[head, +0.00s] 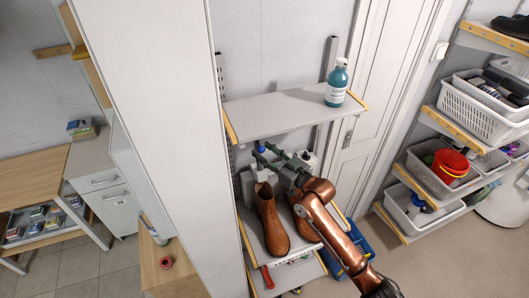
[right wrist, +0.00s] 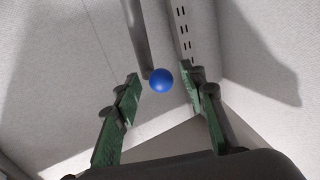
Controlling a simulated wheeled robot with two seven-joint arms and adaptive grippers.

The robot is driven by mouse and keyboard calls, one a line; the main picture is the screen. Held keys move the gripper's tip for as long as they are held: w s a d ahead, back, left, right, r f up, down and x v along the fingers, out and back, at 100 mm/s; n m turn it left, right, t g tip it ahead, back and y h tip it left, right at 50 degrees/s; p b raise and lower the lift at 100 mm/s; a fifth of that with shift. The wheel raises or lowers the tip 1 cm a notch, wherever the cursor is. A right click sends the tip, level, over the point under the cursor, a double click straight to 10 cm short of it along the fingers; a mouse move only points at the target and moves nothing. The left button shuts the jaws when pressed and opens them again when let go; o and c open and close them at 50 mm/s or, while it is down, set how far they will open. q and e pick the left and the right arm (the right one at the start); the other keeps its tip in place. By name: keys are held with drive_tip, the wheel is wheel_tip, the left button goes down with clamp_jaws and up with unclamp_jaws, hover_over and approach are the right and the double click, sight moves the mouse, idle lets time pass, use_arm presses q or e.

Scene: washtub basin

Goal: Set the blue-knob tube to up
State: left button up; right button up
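The blue knob (head: 261,147) is small and partly hidden in the head view, below the upper shelf near its left end. In the right wrist view the round blue knob (right wrist: 161,80) shows clearly. A grey tube (right wrist: 137,40) runs up from beside it; I cannot tell whether it belongs to the knob. My right gripper (head: 262,151) reaches in below the upper shelf, its green fingers pointing at the knob. In the right wrist view my right gripper (right wrist: 171,86) is open, with the knob between the fingertips or just beyond them, touching neither. My left gripper is not in view.
The upper shelf (head: 280,112) carries a teal bottle (head: 337,84) at its right end. Brown boots (head: 268,220) stand on the lower shelf below my right arm. A tall white panel (head: 160,120) closes the left side. Racks with white baskets (head: 470,112) stand at right.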

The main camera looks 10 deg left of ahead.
drive_tip(key=v, duration=1.2)
